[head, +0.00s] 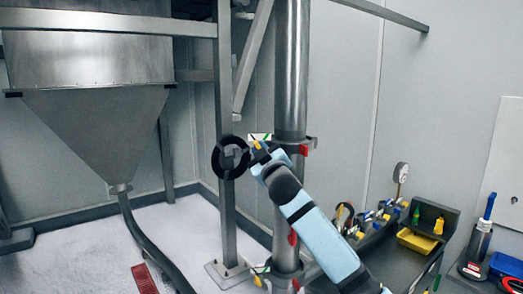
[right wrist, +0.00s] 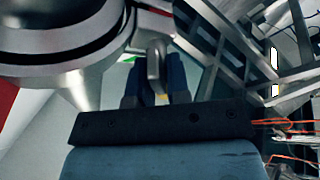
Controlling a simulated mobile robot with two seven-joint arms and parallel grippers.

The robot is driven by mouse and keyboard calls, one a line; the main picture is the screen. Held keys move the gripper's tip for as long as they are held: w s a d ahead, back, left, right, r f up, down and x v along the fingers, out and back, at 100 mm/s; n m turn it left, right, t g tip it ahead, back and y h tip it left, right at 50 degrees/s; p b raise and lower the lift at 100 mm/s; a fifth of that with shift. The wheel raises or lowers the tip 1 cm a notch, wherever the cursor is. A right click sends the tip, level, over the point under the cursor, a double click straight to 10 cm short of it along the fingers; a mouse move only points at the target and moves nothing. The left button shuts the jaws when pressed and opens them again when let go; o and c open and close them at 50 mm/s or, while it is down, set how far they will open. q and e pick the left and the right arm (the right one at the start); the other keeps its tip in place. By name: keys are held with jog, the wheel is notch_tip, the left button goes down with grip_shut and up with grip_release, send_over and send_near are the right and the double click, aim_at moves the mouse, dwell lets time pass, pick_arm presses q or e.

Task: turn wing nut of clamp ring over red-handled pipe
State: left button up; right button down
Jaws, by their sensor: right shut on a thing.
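The vertical steel pipe (head: 292,70) stands in the middle of the head view. A clamp ring (head: 287,138) goes around it, with a red handle (head: 304,149) just below on the right. My right gripper (head: 262,149) is at the left side of this joint. In the right wrist view, its dark fingers (right wrist: 155,88) are shut on a small upright metal piece, the wing nut (right wrist: 155,62). The pipe and its ring band (right wrist: 65,45) fill the upper left there. My arm and gripper hide part of the joint in the head view. My left gripper is not in view.
A black ring-shaped part (head: 217,160) is on the steel post (head: 226,220) left of my gripper. A steel hopper (head: 95,120) stands at the left. A dark bench (head: 400,262) with gauge, valves and yellow tray (head: 416,241) is at the right.

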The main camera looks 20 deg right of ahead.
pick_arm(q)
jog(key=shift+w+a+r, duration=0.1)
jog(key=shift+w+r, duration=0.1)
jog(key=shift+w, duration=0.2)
pick_arm(e)
jog(key=shift+r+n+y, duration=0.15)
jog(key=shift+n+y, duration=0.35)
jog(key=shift+n, duration=0.5)
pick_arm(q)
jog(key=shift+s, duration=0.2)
pick_arm(e)
jog(key=shift+g, duration=0.3)
jog(key=c, duration=1.2)
grip_release()
jog(key=shift+s+f, duration=0.3)
jog(key=shift+s, duration=0.1)
pick_arm(q)
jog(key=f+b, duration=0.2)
jog(key=b, duration=0.1)
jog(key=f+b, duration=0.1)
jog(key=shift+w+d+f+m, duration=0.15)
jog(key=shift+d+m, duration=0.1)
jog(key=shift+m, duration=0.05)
pick_arm(e)
jog(key=v, duration=1.3)
